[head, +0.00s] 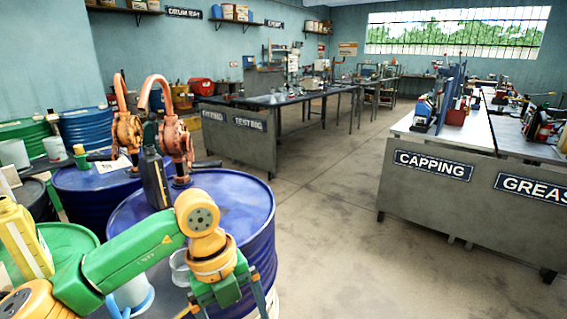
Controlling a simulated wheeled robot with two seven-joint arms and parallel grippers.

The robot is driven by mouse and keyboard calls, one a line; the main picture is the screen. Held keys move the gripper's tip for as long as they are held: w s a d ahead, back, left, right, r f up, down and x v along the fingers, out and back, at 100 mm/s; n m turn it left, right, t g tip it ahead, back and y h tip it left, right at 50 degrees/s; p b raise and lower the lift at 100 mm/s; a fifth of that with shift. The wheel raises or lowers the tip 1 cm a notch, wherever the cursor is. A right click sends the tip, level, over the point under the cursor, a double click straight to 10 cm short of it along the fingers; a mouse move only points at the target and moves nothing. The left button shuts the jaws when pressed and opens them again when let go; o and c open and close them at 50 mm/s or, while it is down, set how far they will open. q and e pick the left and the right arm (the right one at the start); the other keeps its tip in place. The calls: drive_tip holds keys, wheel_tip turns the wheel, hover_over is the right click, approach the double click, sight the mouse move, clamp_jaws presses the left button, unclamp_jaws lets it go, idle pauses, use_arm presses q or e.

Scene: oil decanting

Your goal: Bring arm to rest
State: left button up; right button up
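My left arm, green and orange, comes in from the lower left and bends down in front of a blue drum (240,205). My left gripper (228,303) points down at the bottom edge; its fingertips are cut off, so I cannot see whether it holds anything. My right gripper is out of view. A dark bottle (154,180) stands upright on the blue drum beside an orange-red hand pump (176,140). A clear glass vessel (179,262) shows behind my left wrist, partly hidden by it.
A second pump (126,132) stands on another blue drum (84,188). A yellow jug (22,240) and green drum (72,240) are at the left. The capping bench (433,200) stands right, the testing bench (236,146) behind. The floor (325,220) between is clear.

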use_arm(q)
drive_tip(key=w+d+n+h, duration=0.3)
drive_tip(key=w+d+h, duration=0.1)
drive_tip(key=d+h, duration=1.05)
drive_tip(key=w+a+f+n+t+y, duration=0.2)
drive_tip(key=w+a+f+n+t, duration=0.5)
drive_tip(key=f+n+t, duration=0.4)
drive_tip(key=s+a+f+n+t+y, duration=0.1)
drive_tip(key=a+f+n+y, duration=0.3)
drive_tip(key=f, duration=0.4)
drive_tip(key=s+a+f+n+t+y, duration=0.1)
drive_tip(key=a+f+n+y, duration=0.3)
drive_tip(key=f, duration=0.3)
drive_tip(key=s+a+f+n+g+y, duration=0.2)
drive_tip(key=s+a+f+g+y, duration=0.15)
drive_tip(key=s+f, duration=0.5)
drive_tip(key=s+a+f+n+g+y, duration=0.2)
drive_tip(key=s+a+f, duration=0.3)
drive_tip(key=s+f, duration=0.4)
drive_tip(key=s+a+f+g, duration=0.1)
drive_tip(key=s+f+g, duration=0.1)
drive_tip(key=s, duration=0.8)
drive_tip(key=s+a+f+n+g+y, duration=0.1)
drive_tip(key=s+f+g, duration=0.1)
drive_tip(key=s, duration=0.8)
drive_tip(key=shift+a+f+g, duration=0.2)
drive_tip(key=shift+a+g, duration=0.15)
drive_tip(key=shift+g, duration=0.4)
